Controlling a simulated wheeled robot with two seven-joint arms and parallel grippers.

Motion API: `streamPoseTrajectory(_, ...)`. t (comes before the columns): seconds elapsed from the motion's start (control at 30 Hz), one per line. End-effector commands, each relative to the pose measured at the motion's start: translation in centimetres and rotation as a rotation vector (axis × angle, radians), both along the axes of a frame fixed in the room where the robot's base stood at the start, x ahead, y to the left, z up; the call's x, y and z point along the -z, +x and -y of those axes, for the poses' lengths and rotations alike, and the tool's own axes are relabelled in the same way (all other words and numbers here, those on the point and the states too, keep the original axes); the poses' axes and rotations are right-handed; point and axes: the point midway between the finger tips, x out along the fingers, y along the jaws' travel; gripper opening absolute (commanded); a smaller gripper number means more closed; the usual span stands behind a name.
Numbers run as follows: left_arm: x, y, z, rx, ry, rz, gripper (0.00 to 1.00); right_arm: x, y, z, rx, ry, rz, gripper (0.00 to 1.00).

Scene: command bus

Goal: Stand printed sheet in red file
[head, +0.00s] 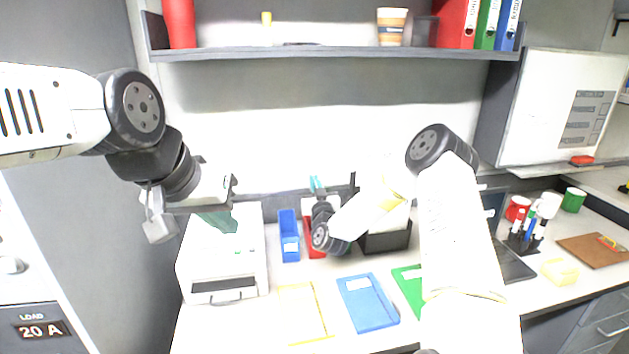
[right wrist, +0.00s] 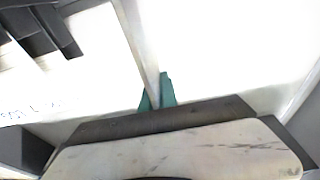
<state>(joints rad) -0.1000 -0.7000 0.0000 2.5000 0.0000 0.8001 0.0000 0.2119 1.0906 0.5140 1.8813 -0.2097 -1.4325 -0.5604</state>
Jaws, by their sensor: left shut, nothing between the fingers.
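The red file (head: 314,246) stands on the desk beside the blue file, partly hidden by my right wrist. My right gripper (head: 316,185) is just above and behind it, its two teal fingertips close together. In the right wrist view the fingertips (right wrist: 157,93) have a narrow pale strip between them. I cannot tell whether it is a sheet edge held there or something behind. No printed sheet is clearly made out; faint writing shows on a white surface (right wrist: 75,100) at the left of that view. My left gripper (head: 218,222) is shut and empty above the printer.
The white printer (head: 222,275) stands below my left gripper. A blue file (head: 289,240), black tray (head: 388,241), blue tray (head: 367,303), green tray (head: 407,285) and yellow-edged mat (head: 301,312) share the desk. A shelf (head: 330,54) with binders runs above. A laptop and pen holder are at right.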

Motion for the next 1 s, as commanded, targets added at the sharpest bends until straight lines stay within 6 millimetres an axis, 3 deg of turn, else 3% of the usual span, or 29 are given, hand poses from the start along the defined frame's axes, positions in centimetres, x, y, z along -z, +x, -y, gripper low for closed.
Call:
streamPoseTrajectory(0.17, 0.0, 0.0, 0.0, 0.0, 0.0, 0.0, 0.0, 0.0, 0.0, 0.0, 0.0, 0.0, 0.0, 0.0)
streamPoseTrajectory(0.3, 0.0, 0.0, 0.0, 0.0, 0.0, 0.0, 0.0, 0.0, 0.0, 0.0, 0.0, 0.0, 0.0, 0.28)
streamPoseTrajectory(0.67, 0.0, 0.0, 0.0, 0.0, 0.0, 0.0, 0.0, 0.0, -0.3, 0.1, 0.0, 0.0, 0.0, 0.28)
streamPoseTrajectory(1.0, 0.0, 0.0, 0.0, 0.0, 0.0, 0.0, 0.0, 1.1, -5.4, 0.9, -0.001, -0.001, -0.002, 0.28)
